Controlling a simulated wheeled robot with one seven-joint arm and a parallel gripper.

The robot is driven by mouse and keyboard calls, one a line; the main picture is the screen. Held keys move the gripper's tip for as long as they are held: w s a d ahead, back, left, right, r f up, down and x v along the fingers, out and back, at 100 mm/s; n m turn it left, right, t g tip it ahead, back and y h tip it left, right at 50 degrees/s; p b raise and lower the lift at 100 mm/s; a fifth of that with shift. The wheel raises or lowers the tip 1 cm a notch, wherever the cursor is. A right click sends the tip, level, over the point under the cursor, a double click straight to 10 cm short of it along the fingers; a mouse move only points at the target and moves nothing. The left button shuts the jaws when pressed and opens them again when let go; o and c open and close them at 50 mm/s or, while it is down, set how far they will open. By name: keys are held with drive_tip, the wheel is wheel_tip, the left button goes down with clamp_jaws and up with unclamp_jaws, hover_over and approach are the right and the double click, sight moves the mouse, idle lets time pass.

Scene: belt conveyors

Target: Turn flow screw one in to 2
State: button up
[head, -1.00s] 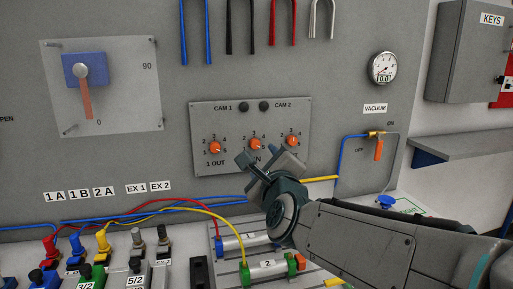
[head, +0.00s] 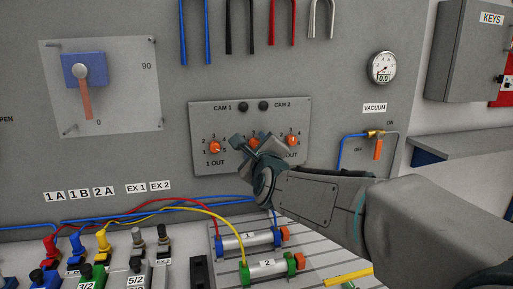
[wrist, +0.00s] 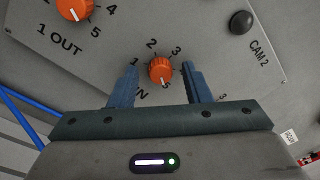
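The flow screw for 1 IN is an orange ribbed knob (wrist: 161,71) on the grey panel, with a ring of numbers around it. In the wrist view its white mark seems to point down towards the 5. My gripper (wrist: 160,67) is open, with one blue-grey finger on each side of the knob and a gap on both sides. The fingers partly cover the label and some numbers. In the head view the knob (head: 254,141) shows just above my gripper (head: 252,144), which hides its lower part.
The orange 1 OUT knob (head: 214,147) is to the left and another orange knob (head: 291,141) is close on the right. Two black buttons (head: 254,107) sit above. Cylinders (head: 268,267) with hoses lie below. A vacuum gauge (head: 382,67) and lever (head: 378,149) are at the right.

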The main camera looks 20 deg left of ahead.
clamp_jaws()
drive_tip(key=shift+f+n+b, duration=0.1)
drive_tip(key=shift+n+b, duration=0.2)
drive_tip(key=shift+b, duration=0.05)
drive_tip(key=shift+w+d+m+g+y+b, duration=0.1)
drive_tip(key=shift+m+g+y+b, duration=0.3)
drive_tip(key=shift+m+b, duration=5.4)
drive_tip(key=shift+d+m+g+y+p, duration=0.1)
drive_tip(key=shift+m+y+p, duration=0.45)
drive_tip(key=shift+m, duration=11.35)
